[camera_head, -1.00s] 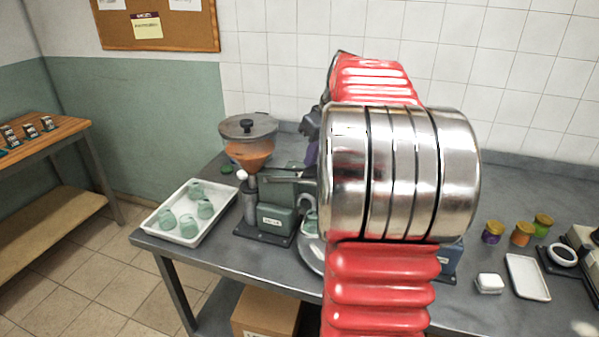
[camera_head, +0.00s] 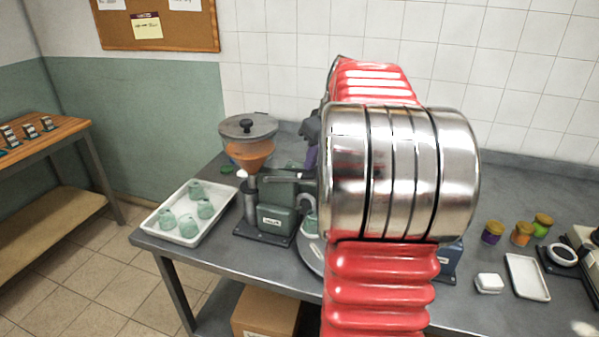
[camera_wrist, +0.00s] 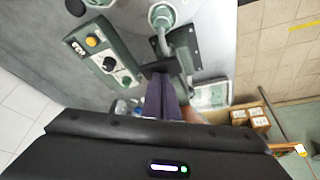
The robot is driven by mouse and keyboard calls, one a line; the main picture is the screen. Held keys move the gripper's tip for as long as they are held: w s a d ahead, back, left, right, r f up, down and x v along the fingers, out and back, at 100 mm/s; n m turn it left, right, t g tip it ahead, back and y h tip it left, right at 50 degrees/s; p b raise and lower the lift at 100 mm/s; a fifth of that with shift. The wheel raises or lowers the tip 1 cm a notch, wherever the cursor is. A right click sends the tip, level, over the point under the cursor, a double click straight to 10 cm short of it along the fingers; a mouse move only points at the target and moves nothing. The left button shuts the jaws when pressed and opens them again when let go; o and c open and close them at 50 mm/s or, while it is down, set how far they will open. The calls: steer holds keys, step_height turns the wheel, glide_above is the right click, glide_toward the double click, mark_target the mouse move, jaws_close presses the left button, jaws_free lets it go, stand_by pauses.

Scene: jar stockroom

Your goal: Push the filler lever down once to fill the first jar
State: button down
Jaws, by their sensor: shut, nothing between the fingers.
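The filler (camera_head: 277,217) is a grey-green machine on the bench with a hopper (camera_head: 250,152) of orange filling. A dark bar (camera_head: 290,174), apparently its lever, reaches right from its top toward my arm. A pale green jar (camera_head: 311,224) shows partly at the filler's right, on a round plate (camera_head: 313,258). In the wrist view, my gripper (camera_wrist: 162,118) has its dark purple fingers together with nothing between them, over dark machine parts. Whether they touch the lever I cannot tell. In the head view my arm hides most of the gripper and the lever's end.
A white tray (camera_head: 222,215) with several green jars stands left of the filler. A control panel (camera_wrist: 104,54) shows in the wrist view. The wall is behind the bench.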

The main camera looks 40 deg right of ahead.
mark_target(315, 171)
steer(key=shift+s+d+f, duration=0.1)
steer(key=shift+s+f, duration=0.05)
steer(key=shift+f, duration=1.1)
steer(key=shift+s+f, duration=0.1)
steer(key=shift+f, duration=1.15)
steer(key=shift+r, duration=3)
steer(key=shift+r, duration=2.45)
steer(key=shift+w, duration=0.1)
